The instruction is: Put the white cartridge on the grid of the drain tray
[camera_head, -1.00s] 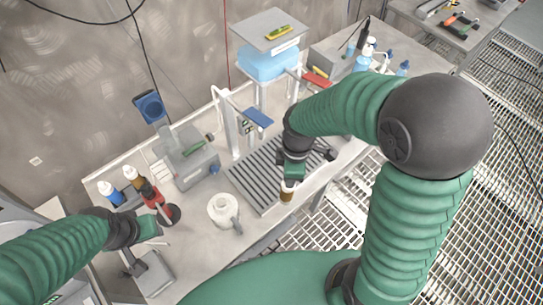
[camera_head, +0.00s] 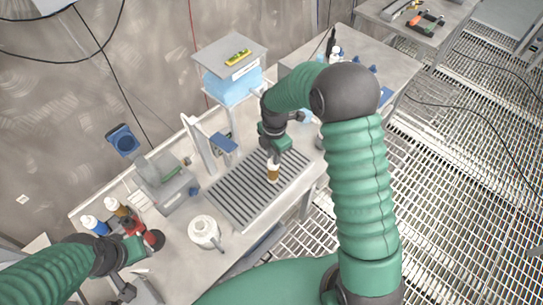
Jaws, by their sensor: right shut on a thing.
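The drain tray (camera_head: 232,203) is a pale tray with a dark slatted grid, on the bench in the middle of the view. My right gripper (camera_head: 273,158) points down over the right part of the tray. It is shut on a small upright piece with a white top and a brown lower part, apparently the white cartridge (camera_head: 273,172). The cartridge shows against the grid's slats; I cannot tell whether it touches them. My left gripper (camera_head: 130,270) is at the lower left, near a red and black item; its fingers are not clear.
A white jug (camera_head: 204,232) stands left of the tray's near end. A grey device (camera_head: 165,185) and small bottles (camera_head: 95,225) are farther left. A stand with a blue block (camera_head: 233,86) rises behind the tray. A white post (camera_head: 199,147) stands at its back edge.

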